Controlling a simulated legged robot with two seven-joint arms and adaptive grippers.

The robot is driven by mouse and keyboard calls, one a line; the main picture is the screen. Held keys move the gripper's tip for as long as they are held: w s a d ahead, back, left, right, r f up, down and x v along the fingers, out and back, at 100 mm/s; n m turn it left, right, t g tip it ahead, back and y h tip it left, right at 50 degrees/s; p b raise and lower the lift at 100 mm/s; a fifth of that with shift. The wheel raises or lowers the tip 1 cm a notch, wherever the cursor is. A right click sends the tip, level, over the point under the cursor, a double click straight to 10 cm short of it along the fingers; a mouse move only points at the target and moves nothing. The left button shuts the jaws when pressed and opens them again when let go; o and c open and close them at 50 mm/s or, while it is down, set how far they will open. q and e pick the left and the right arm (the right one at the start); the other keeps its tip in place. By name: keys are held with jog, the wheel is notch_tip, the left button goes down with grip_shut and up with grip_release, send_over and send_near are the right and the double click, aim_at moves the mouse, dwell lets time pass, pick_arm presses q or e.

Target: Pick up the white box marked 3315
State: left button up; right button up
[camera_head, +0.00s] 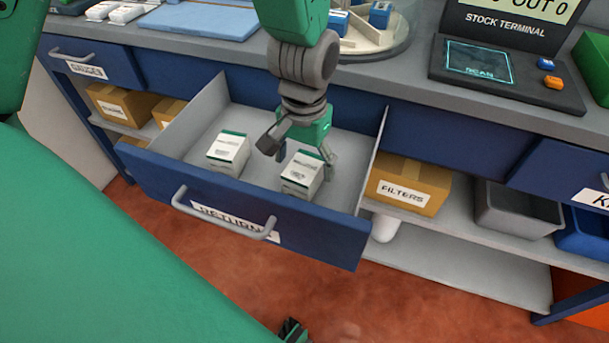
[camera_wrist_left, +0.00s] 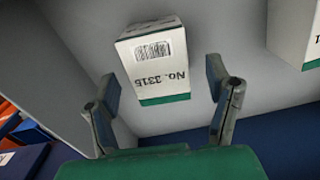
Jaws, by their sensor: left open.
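The white box marked 3315 (camera_wrist_left: 155,62) has a green band and a barcode, and its print is upside down in the left wrist view. It stands in the open drawer, as the right-hand box (camera_head: 300,176) of two in the head view. My left gripper (camera_head: 318,158) is open, pointing down into the drawer just behind this box. In the left wrist view its fingers (camera_wrist_left: 162,85) are spread to either side of the box, and I see no clear contact. A second white and green box (camera_head: 228,152) stands to the left, partly visible in the wrist view (camera_wrist_left: 295,35).
The drawer (camera_head: 175,188) is pulled out, with a handle and a partly readable label on its blue front. A stock terminal (camera_head: 495,60) and a round tray sit on the counter. A FILTERS carton (camera_head: 408,172) is on the shelf right.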

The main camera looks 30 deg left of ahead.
aim_at(305, 177)
pick_arm(q)
jog(key=f, duration=0.1)
jog(key=f+b, duration=0.1)
jog(key=f, duration=0.2)
jog(key=shift+s+d, duration=0.1)
jog(key=shift+d, duration=0.15)
jog(key=shift+a+f, duration=0.1)
jog(key=shift+a, duration=0.15)
jog(key=shift+c, duration=0.9)
jog(key=c, duration=1.2)
jog(key=shift+c, duration=0.2)
